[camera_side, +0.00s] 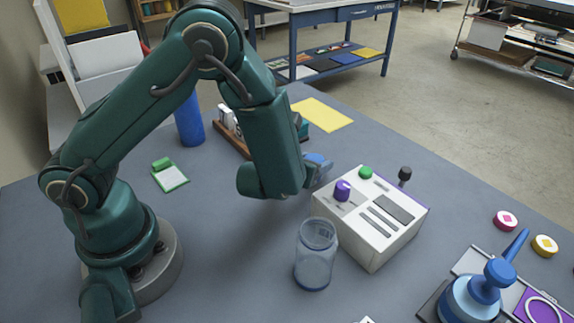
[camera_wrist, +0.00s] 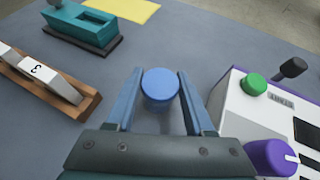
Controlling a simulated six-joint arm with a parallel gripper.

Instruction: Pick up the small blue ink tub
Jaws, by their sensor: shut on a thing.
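The small blue ink tub (camera_wrist: 160,84) is between the two fingers of my gripper (camera_wrist: 160,98) in the wrist view, its round blue top facing the camera. The fingers are shut on its sides. In the side view the tub (camera_side: 314,158) is partly hidden by my gripper (camera_side: 319,172), which is just behind and left of the white control box. The tub appears to be held above the table, but its exact height is hard to tell.
The white control box (camera_side: 372,235) with purple and green knobs is close on the right. A clear jar (camera_side: 315,262) stands in front. A yellow sheet (camera_side: 322,114) lies behind.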

